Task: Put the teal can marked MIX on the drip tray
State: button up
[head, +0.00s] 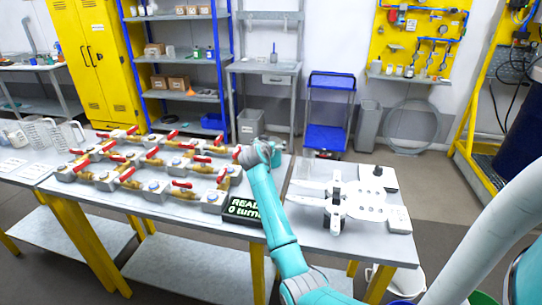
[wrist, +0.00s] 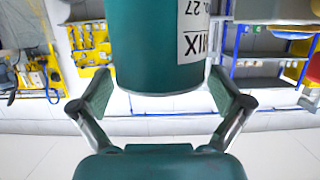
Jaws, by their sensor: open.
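The teal can marked MIX (wrist: 155,50) fills the upper middle of the wrist view, with its white label on the right side reading MIX and 27. My gripper (wrist: 162,92) is open, with one finger pad on either side of the can's near end. I cannot tell whether either pad touches it. What the can rests on is out of the picture. In the head view my teal arm reaches up across the workbench, and I cannot make out the gripper or the can there. I cannot identify a drip tray in either view.
A blue cart (head: 325,138), shelves and a yellow cabinet (head: 95,55) stand behind. Floor shows between bench and cart.

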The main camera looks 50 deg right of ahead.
jog(key=shift+w+d+f, duration=0.25)
jog(key=shift+d, duration=0.35)
jog(key=c, duration=1.3)
jog(key=shift+c, duration=1.3)
jog(key=shift+r, duration=0.25)
